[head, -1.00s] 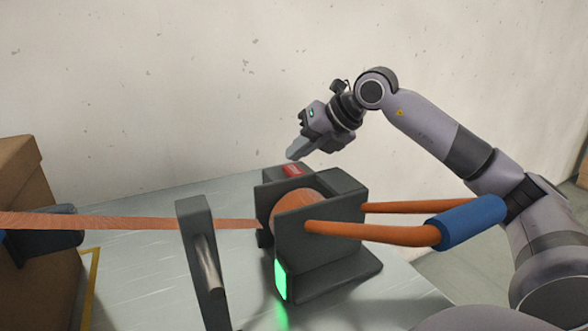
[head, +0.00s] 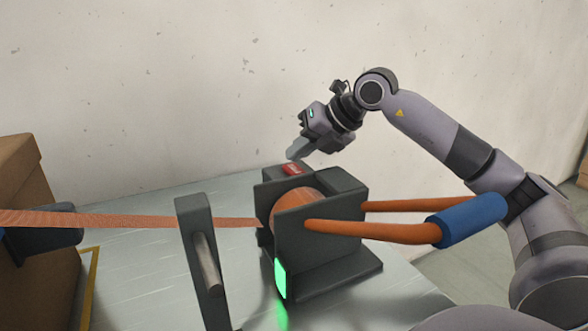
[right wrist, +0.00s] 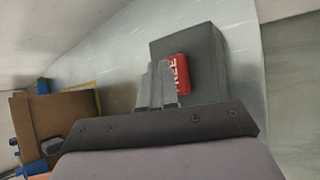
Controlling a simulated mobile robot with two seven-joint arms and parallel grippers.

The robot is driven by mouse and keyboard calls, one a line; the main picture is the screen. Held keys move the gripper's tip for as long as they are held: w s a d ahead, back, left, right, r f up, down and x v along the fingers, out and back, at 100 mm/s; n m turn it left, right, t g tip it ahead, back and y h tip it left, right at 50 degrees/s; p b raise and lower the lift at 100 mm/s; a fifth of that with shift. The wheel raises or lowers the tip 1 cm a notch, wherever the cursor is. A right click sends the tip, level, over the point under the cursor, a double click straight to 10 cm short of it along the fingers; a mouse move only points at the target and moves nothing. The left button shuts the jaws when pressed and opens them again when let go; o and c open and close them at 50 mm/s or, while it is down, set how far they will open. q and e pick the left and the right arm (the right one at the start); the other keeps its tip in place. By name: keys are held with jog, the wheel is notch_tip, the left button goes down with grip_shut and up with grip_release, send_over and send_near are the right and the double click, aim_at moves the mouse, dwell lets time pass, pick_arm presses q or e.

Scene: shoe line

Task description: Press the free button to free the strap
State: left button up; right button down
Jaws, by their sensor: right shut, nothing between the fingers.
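The red free button (head: 293,168) sits on top of the dark grey winch block (head: 340,245); in the right wrist view the button (right wrist: 183,74) shows white letters, partly covered by my fingers. An orange strap (head: 130,221) runs taut from the block's spool (head: 296,205) to the left. My right gripper (head: 293,153) is shut and empty, its fingertips pointing down just above the button; in the right wrist view its fingers (right wrist: 157,86) overlap the button's left side. I cannot tell whether they touch it. My left gripper is not in view.
A blue-gripped orange handle (head: 468,221) sticks out right of the block. A dark upright post with a roller (head: 200,255) stands in front, beside the strap. A cardboard box (head: 30,190) is at left. A green light (head: 280,279) glows on the block. The metal table (head: 140,275) is otherwise mostly clear.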

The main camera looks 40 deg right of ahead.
aim_at(297, 169)
jog(key=shift+f, duration=0.3)
jog(key=shift+f+b, duration=0.6)
jog(key=shift+f, duration=0.05)
dwell(0.8)
jog(key=shift+r, duration=0.1)
jog(key=shift+r+p, duration=0.9)
jog(key=shift+p, duration=0.15)
jog(key=shift+r, duration=0.15)
notch_tip(297, 169, up, 5)
jog(key=p, duration=0.5)
jog(key=shift+w+a, duration=0.1)
jog(key=shift+w, duration=0.05)
